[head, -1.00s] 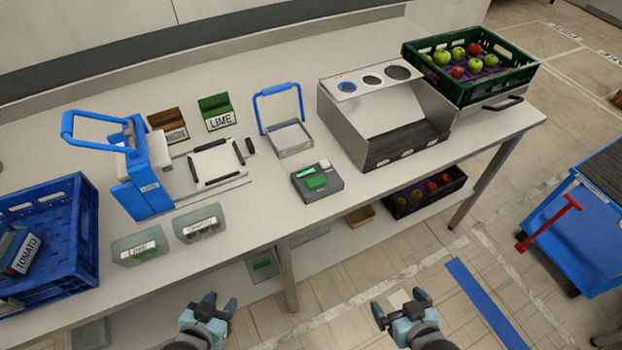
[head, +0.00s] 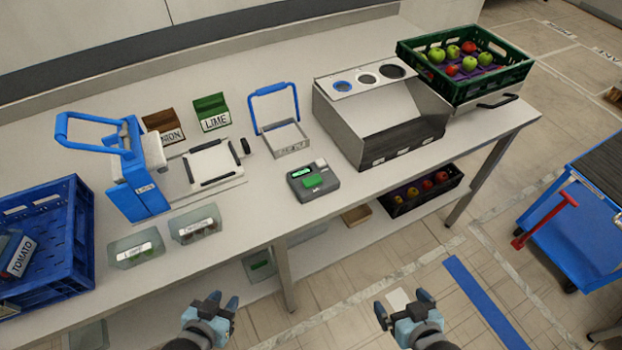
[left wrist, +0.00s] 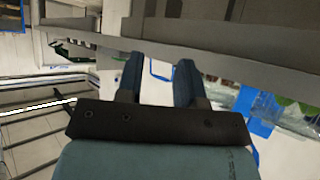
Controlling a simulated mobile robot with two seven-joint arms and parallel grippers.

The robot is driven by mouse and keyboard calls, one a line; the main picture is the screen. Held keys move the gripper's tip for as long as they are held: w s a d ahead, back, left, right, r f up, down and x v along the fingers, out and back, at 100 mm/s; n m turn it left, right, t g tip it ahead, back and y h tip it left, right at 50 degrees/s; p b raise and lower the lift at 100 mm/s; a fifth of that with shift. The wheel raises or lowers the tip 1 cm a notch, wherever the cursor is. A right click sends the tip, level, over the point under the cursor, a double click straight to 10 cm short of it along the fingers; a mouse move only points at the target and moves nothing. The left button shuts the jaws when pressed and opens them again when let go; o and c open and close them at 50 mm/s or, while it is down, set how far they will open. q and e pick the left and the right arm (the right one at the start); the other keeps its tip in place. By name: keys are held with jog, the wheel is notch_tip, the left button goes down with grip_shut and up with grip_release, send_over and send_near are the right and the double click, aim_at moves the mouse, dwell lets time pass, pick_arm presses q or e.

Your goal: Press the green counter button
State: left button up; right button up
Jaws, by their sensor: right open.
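The green counter button (head: 313,181) is on top of a small dark grey counter box (head: 318,193) near the front edge of the table. The box has a small lit green display and a light-coloured knob on its top. My left gripper (head: 222,300) is open and empty in front of the table, below and left of the box. My left gripper's fingers (left wrist: 158,80) stand apart with nothing between them in the left wrist view. My right gripper (head: 402,304) is open and empty in front of the table, below and right of the box. Neither gripper touches the button.
A blue-handled press (head: 140,190) and a blue crate (head: 75,235) stand at left. Two clear bins (head: 137,252) lie at the front edge. A blue-handled frame (head: 283,140) and a steel sorter (head: 375,130) stand behind the counter. A green crate (head: 410,60) is far right, a blue cart (head: 570,225) beyond.

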pick_arm(q)
grip_shut()
dwell(1.5)
